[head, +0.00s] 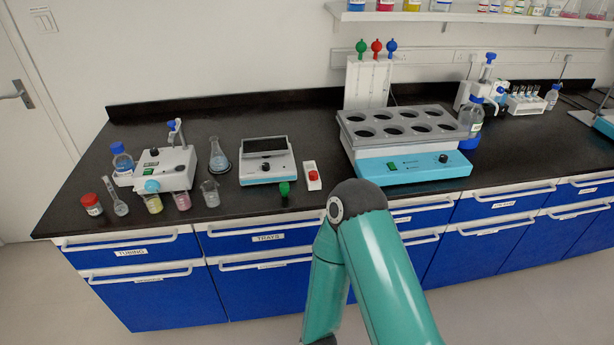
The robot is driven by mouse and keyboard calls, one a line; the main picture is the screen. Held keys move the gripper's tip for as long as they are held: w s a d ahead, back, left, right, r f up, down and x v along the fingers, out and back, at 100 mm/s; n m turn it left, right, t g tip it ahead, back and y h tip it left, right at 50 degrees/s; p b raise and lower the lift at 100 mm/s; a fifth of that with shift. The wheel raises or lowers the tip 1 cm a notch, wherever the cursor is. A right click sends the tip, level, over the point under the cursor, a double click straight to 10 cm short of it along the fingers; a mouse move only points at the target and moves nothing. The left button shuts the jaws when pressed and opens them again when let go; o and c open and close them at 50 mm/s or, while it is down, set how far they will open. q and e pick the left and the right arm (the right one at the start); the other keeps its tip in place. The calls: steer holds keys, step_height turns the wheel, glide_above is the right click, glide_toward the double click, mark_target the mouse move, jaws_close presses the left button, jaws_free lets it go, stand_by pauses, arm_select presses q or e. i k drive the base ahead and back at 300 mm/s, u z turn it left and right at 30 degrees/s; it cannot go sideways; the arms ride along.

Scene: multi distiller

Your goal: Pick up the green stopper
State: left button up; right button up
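A small green stopper (285,188) stands near the front edge of the black counter, just in front of the white balance with a dark screen (266,160). Another green piece, a green knob (361,47), tops the white stand (368,83) at the back, beside a red knob (376,46) and a blue knob (391,46). A teal arm of mine rises at the bottom middle, its elbow near the counter's front edge. Neither of my grippers shows in the head view.
A small white box with a red button (312,175) sits right of the green stopper. Left stand a conical flask (219,155), a beaker (210,193) and a white stirrer (165,167). A large block with round wells (405,145) stands right. Blue drawers (268,240) front the counter.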

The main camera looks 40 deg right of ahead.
mark_target(284, 186)
steer(key=z, duration=0.3)
steer(key=i, duration=0.9)
steer(key=z, duration=0.25)
